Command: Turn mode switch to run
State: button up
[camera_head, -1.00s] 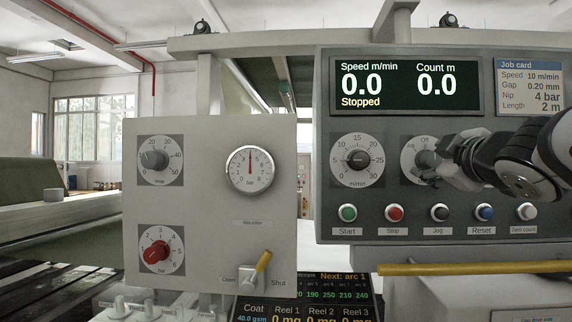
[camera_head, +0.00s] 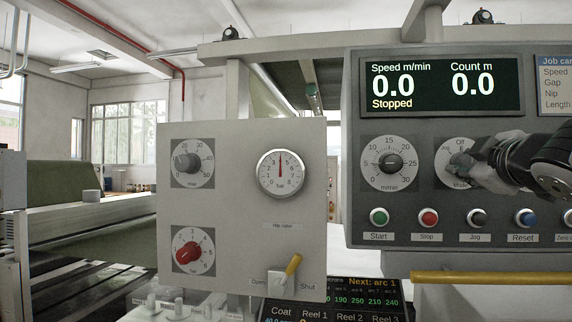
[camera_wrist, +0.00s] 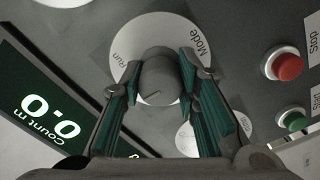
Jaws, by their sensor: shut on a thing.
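The mode switch is a grey knob on a round white dial (camera_head: 453,150) on the control panel, marked Off at the top and Jog at the upper left. My gripper (camera_head: 474,170) reaches it from the right and hides the dial's right side. In the wrist view the switch knob (camera_wrist: 161,78) sits between the two green-padded fingers of my gripper (camera_wrist: 162,70), which are shut on it. The Run mark shows left of the knob there, and the Mode label to its upper right. I cannot tell for sure which mark the knob's pointer faces.
The display (camera_head: 440,85) reads 0.0 speed, 0.0 count and Stopped. A speed dial (camera_head: 388,163) is left of the switch. Push buttons, including green Start (camera_head: 379,217) and red Stop (camera_head: 429,217), line up below. A yellow bar (camera_head: 490,278) runs under the panel.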

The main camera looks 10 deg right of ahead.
jog(key=m+p, duration=0.1)
jog(key=m, duration=0.3)
jog(key=m+p, duration=0.1)
jog(key=m, duration=0.3)
jog(key=shift+m, duration=0.3)
jog(key=shift+f, duration=0.1)
dwell(0.5)
jog(key=o, duration=1.2)
jog(key=v, duration=1.2)
